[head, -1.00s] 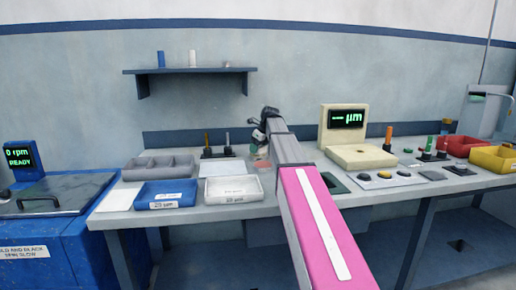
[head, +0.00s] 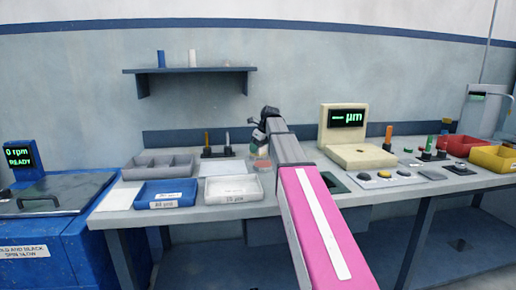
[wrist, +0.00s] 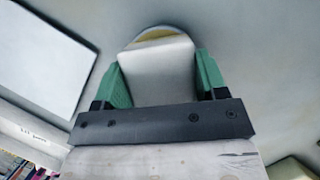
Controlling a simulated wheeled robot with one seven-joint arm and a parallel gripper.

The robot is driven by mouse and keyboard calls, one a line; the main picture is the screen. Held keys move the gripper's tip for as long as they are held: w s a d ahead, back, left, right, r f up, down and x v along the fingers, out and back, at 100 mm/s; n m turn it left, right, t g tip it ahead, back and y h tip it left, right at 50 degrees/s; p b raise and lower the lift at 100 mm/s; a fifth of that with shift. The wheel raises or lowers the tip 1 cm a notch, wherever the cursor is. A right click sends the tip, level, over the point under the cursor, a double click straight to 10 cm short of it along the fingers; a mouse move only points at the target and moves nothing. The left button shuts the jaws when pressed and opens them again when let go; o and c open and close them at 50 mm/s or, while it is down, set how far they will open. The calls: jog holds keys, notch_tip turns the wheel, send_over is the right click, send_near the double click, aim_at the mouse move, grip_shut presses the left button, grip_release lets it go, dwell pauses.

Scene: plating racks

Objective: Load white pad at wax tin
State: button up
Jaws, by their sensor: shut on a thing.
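My gripper (wrist: 155,85) has green fingers, which are closed on the two sides of a white pad (wrist: 157,72) in the wrist view. A round tin (wrist: 152,33) with a pale rim and a yellowish inside shows just past the pad's far end. The pad covers most of the tin, so I cannot tell whether they touch. In the head view my gripper is near the back of the bench, largely hidden by my own arm. A small pinkish round thing (head: 262,164) shows below it; I cannot tell if it is the same tin.
A white tray (head: 233,199) and a blue tray (head: 166,205) stand left of my arm, with a grey divided tray (head: 140,174) behind. A pale sheet (head: 222,167) lies behind the white tray. A cream gauge (head: 358,156) and button panel (head: 385,181) are to the right.

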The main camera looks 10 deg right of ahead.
jog(key=shift+r, duration=3.5)
